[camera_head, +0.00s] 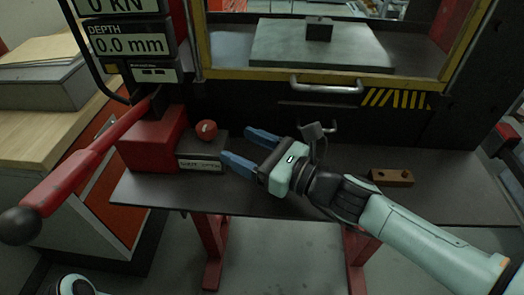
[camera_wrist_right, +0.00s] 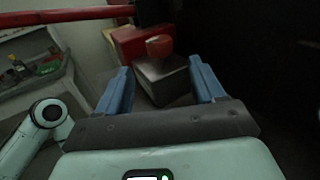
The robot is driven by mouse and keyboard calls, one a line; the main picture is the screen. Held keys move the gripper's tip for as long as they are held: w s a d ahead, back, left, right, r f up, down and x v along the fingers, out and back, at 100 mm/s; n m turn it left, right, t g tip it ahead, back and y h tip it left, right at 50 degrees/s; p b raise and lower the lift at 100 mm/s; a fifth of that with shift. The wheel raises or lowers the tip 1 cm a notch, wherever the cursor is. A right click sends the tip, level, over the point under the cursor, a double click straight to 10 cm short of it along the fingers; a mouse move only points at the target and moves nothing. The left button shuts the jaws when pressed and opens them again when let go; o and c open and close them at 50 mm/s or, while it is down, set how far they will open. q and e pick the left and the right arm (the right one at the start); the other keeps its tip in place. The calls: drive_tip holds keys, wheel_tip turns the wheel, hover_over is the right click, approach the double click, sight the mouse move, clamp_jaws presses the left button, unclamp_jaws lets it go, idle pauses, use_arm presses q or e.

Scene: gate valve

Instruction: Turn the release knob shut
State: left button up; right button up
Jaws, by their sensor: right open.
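The release knob (camera_head: 207,129) is small, red and round, with a pale mark on its side. It sits on top of a dark block (camera_head: 201,164) with a white label, at the left end of the dark bench. The knob (camera_wrist_right: 160,46) and its block (camera_wrist_right: 163,80) also show in the right wrist view. My right gripper (camera_head: 238,145) is open and empty, its two blue fingers pointing left toward the knob. In the wrist view the knob appears between and beyond the fingertips (camera_wrist_right: 160,67), apart from them. My left gripper is not in view.
A red housing (camera_head: 150,145) with a long red lever (camera_head: 90,160) ending in a black ball stands left of the knob. A brown block (camera_head: 391,178) lies on the bench (camera_head: 440,185) at right. A machine with a yellow-framed window and handle (camera_head: 326,86) stands behind.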

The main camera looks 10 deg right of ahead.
drive_tip(key=shift+v, duration=1.9)
